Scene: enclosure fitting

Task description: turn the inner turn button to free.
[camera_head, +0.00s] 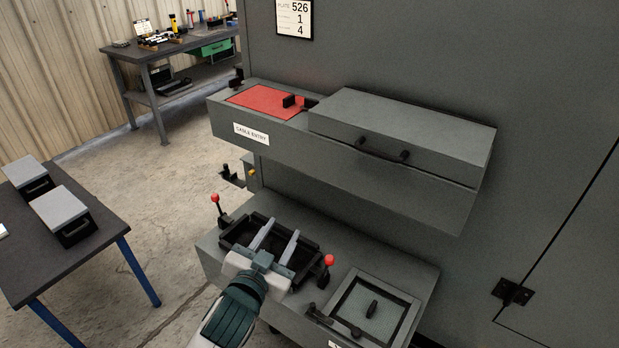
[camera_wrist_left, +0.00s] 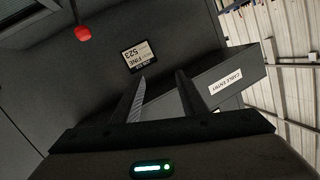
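A red plate (camera_head: 262,101) lies in the top of the grey cable-entry ledge (camera_head: 222,117). A black upright piece (camera_head: 289,101) stands on its right part, and a small dark piece (camera_head: 309,103) sits at its right edge beside the grey cover. Another black piece (camera_head: 237,79) is at the ledge's far left end. I cannot tell for sure which is the inner turn button, or how it is turned. My left gripper (camera_head: 277,241) is open and empty over the black-framed opening of the lower shelf, below the ledge; its parted fingers show in the left wrist view (camera_wrist_left: 160,98). My right gripper is out of sight.
Two red-knobbed levers (camera_head: 215,198) (camera_head: 328,261) flank the lower opening. A pale panel (camera_head: 378,312) with a black handle is at the shelf's right. A grey cover (camera_head: 400,135) closes the ledge's right side. A table (camera_head: 88,262) with two grey-lidded boxes stands left.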

